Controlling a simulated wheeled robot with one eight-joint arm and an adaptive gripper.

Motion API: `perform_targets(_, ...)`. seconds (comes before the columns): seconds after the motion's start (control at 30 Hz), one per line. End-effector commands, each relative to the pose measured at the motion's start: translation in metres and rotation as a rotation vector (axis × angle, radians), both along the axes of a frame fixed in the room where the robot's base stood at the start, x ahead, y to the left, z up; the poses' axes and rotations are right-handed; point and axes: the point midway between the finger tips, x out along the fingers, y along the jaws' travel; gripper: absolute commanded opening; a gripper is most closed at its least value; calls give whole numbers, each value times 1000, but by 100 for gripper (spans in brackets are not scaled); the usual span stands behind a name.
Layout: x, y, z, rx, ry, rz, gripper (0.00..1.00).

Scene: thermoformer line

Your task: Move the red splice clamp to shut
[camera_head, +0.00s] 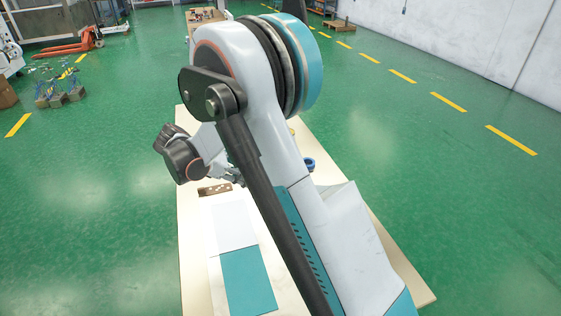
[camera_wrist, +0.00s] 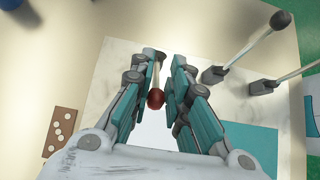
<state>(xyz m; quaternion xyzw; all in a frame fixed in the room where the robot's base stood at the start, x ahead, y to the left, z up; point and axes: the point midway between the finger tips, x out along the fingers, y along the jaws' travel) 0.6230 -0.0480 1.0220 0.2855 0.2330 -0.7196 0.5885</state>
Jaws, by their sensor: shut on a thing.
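In the wrist view the red splice clamp shows as a pale lever with a red ball knob (camera_wrist: 156,98), lying between the two teal-padded fingers of my gripper (camera_wrist: 167,62). The fingers are closed around the lever, with the knob on the near side of the fingertips. The clamp's base is mostly hidden by the fingers. In the head view my own arm hides the clamp.
A brown plate with white holes (camera_wrist: 61,132) lies left. A teal sheet (camera_head: 248,281) and a blue ring-like thing (camera_head: 309,164) are on the pale table (camera_head: 192,270). Green floor surrounds it.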

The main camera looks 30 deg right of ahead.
Motion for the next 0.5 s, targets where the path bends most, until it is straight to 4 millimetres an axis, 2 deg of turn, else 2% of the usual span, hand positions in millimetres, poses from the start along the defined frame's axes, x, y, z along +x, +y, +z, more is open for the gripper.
perform_targets(0.5,5,22,-26,2,0,3,0)
